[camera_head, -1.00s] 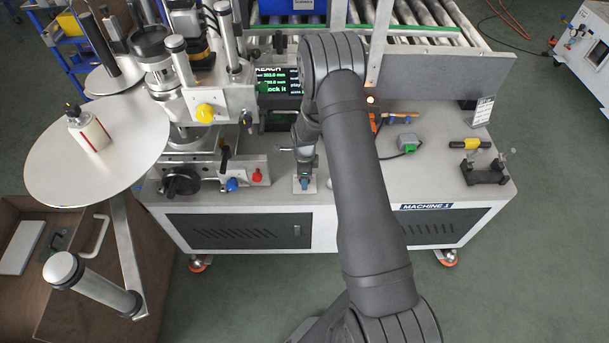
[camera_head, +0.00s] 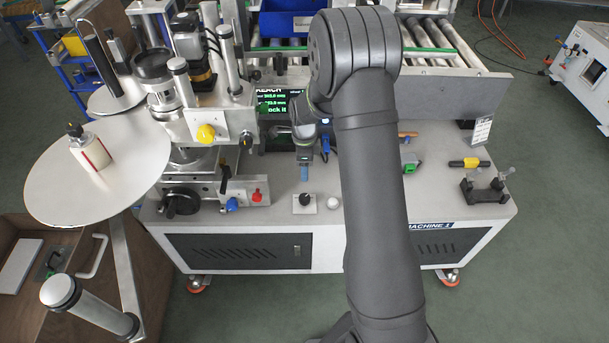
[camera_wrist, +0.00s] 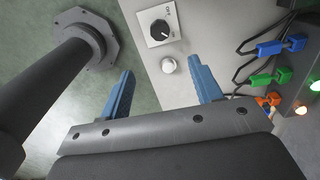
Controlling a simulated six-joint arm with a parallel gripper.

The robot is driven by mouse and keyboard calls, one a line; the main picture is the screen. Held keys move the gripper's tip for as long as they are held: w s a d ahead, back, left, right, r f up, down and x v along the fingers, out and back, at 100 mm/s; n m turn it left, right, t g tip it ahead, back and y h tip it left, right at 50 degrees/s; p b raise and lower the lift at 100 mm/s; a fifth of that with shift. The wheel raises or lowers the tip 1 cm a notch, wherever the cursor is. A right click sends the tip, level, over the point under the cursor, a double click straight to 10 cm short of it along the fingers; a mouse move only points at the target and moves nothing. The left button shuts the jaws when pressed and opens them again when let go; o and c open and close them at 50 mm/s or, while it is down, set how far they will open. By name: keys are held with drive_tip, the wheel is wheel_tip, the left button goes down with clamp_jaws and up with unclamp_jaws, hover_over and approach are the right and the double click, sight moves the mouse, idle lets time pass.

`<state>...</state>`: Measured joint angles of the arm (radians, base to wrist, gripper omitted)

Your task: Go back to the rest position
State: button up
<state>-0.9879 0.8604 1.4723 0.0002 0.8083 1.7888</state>
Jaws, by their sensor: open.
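My gripper (camera_head: 304,172) hangs above the machine's table top in the head view, behind the small black knob. In the wrist view my gripper (camera_wrist: 162,95) shows two blue fingers spread wide, with nothing between them. The black rotary knob (camera_head: 305,199) sits on a square pale plate on the table top. It also shows in the wrist view (camera_wrist: 160,29), past the fingertips, with a white round button (camera_wrist: 168,64) beside it. My gripper is apart from both.
The labeller (camera_head: 205,120) with its large white disc (camera_head: 60,185) stands left of my gripper. A display (camera_head: 275,103) is behind it. A green connector (camera_head: 409,163) and a black holder (camera_head: 484,190) with a yellow-black piece (camera_head: 469,162) lie right. The table's front middle is mostly clear.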

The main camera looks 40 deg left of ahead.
sight(304, 197)
drive_tip(key=shift+r, duration=0.75)
drive_tip(key=shift+f, duration=0.15)
wheel_tip(304, 197, down, 17)
drive_tip(key=shift+f, duration=0.1)
idle(0.4)
